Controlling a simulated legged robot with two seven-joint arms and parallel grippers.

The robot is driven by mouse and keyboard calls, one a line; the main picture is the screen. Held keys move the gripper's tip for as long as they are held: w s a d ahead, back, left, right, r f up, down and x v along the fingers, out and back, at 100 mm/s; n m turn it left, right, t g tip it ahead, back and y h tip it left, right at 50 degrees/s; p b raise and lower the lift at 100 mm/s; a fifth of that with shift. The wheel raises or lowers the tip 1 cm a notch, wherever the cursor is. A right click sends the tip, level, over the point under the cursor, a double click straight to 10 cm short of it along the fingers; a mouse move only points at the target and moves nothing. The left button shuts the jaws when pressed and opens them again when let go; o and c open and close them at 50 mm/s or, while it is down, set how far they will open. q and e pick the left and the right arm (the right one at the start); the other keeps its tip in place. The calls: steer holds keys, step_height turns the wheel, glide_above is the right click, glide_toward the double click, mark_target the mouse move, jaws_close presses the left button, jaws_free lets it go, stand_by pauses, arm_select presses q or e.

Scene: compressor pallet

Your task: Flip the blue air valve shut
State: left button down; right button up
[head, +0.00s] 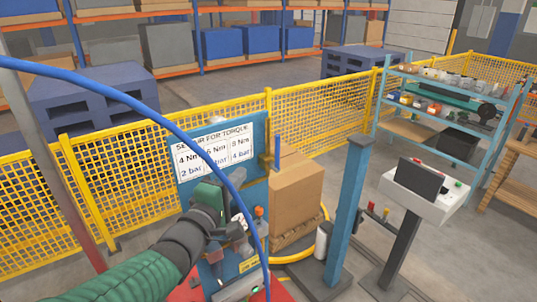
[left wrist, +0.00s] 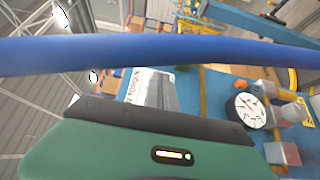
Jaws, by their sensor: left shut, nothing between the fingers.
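My left gripper (head: 240,238) is in front of the lower part of a blue panel (head: 257,200). It is shut and empty, partly hidden by my own wrist and a blue hose. A narrow blue upright piece (head: 277,152) stands at the panel's right edge; I cannot tell whether it is the air valve's handle. An orange knob (head: 259,212) is just right of the gripper and also shows in the left wrist view (left wrist: 241,85). A round white gauge (left wrist: 247,110) is below that knob there. No valve lever is clearly seen. My right gripper is out of view.
The blue hose (head: 150,112) arches across the head view and crosses the left wrist view (left wrist: 150,52). A torque sign (head: 215,150) is on the panel. Right of it are a cardboard box (head: 297,195), a blue post (head: 345,215) and a console (head: 422,190). Yellow fencing (head: 325,125) runs behind.

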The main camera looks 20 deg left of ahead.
arm_select(q)
steer(key=w+d+p, duration=0.1)
steer(key=w, duration=0.3)
steer(key=w+d+p, duration=0.1)
steer(key=w, duration=0.2)
steer(key=w+d+p, duration=0.1)
steer(key=w, duration=0.3)
steer(key=shift+w+d+f+p, duration=0.15)
steer(key=shift+w+d+p, duration=0.15)
steer(key=shift+w+p, duration=0.1)
